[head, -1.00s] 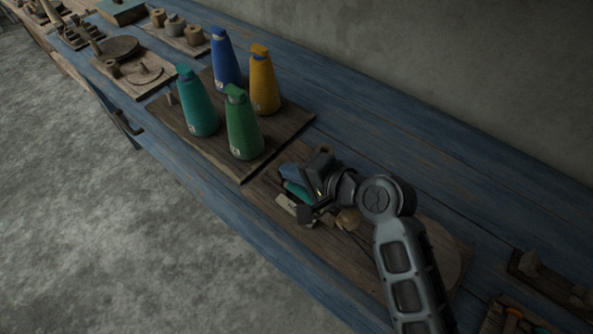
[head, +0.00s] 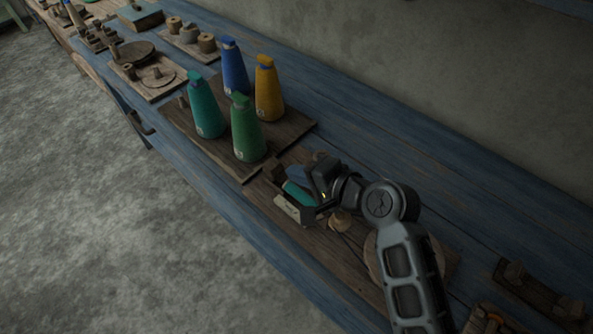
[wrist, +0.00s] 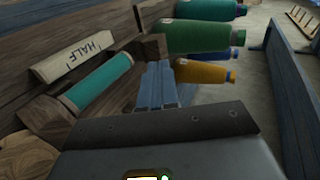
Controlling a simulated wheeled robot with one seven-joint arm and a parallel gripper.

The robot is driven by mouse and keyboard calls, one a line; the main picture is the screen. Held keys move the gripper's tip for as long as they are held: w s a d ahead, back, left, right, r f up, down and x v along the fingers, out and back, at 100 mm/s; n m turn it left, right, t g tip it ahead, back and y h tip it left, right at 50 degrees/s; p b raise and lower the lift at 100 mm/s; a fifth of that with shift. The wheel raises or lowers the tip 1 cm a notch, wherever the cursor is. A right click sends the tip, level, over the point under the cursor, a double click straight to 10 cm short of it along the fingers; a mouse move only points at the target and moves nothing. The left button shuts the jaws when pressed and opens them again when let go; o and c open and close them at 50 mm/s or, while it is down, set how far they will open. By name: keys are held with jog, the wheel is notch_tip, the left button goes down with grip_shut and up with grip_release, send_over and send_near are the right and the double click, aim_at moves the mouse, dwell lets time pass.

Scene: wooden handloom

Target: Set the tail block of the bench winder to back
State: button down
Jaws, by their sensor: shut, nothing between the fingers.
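The bench winder is a wooden base (head: 335,250) on the blue bench, with a teal bobbin (head: 298,193) lying along it. The bobbin also shows in the wrist view (wrist: 99,84), beside a pale plate marked "HALF" (wrist: 75,57). A wooden block (head: 275,169), apparently the tail block, stands at the winder's left end near the cone board. It shows in the wrist view (wrist: 152,47) at the bobbin's far end. My gripper (head: 291,172) is shut and empty, its blue fingers pointing at this block. I cannot tell whether they touch it.
A dark board (head: 290,137) left of the winder holds teal (head: 205,108), green (head: 247,130), blue (head: 234,68) and yellow (head: 268,92) cones. A round wooden disc (head: 378,262) lies under my arm. The bench behind the winder is clear.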

jog(key=b+v, duration=0.1)
jog(key=v, duration=0.7)
jog(key=shift+s+d, duration=0.25)
jog(key=shift+d, duration=0.15)
